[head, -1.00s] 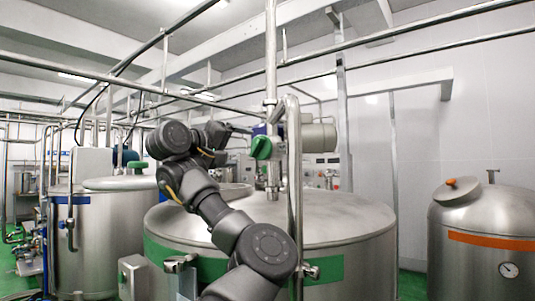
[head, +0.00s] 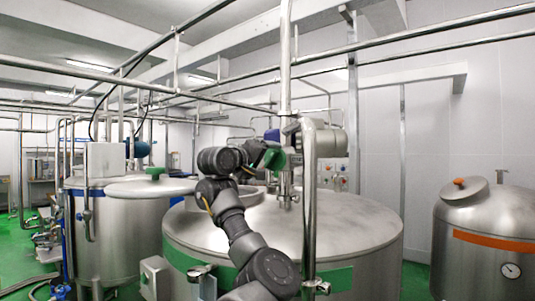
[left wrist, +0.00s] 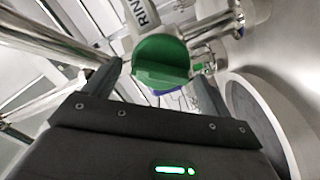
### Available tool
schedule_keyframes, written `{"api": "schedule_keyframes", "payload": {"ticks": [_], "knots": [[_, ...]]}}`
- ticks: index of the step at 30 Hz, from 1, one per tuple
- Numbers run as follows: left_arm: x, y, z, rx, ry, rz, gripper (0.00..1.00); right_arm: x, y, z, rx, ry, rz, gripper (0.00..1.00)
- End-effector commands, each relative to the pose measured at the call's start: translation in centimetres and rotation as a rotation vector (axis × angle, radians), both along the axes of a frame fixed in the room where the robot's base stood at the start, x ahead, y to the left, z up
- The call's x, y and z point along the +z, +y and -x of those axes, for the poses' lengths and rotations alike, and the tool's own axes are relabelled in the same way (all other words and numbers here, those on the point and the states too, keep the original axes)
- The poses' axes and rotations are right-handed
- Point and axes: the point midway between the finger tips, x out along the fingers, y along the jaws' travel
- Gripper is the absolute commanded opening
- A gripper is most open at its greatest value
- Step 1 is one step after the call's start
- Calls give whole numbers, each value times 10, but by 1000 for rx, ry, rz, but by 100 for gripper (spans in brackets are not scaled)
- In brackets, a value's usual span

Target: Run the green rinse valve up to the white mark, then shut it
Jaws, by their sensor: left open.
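The green rinse valve handle (head: 274,158) sits on the steel pipe above the large tank with the green band. In the left wrist view the handle (left wrist: 160,58) is a green knob below a white tag with partly readable lettering "RIN". My left gripper (left wrist: 158,72) is open, with one finger on each side of the handle; I cannot tell whether they touch it. In the head view the left gripper (head: 262,152) is dark and small, right beside the handle and partly overlapping it. I cannot make out the white mark. My right gripper is not in view.
The large steel tank (head: 345,225) fills the middle. A vertical pipe (head: 309,220) stands in front of it. Another tank (head: 115,235) with a lid stands at left, and an orange-banded tank (head: 485,230) with a gauge at right. Pipes run overhead.

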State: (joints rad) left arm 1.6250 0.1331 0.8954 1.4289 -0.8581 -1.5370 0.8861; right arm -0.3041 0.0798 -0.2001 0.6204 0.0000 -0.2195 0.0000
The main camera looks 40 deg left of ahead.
Motion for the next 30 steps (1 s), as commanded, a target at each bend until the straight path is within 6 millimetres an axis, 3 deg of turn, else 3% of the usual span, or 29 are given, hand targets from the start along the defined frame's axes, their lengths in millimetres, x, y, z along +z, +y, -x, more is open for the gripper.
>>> {"api": "schedule_keyframes", "payload": {"ticks": [3, 7, 16, 23, 30], "knots": [[-1, -1, -2, -1, 0, 0, 84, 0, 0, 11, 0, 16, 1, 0], [-1, -1, -2, -3, 0, 0, 84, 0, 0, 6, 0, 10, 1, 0], [0, -1, -1, -2, -1, -1, 46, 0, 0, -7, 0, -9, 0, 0], [-2, -2, -1, -3, -1, -18, 44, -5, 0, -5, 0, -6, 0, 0], [-5, 0, 0, 1, -1, -122, 44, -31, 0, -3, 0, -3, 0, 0]]}}
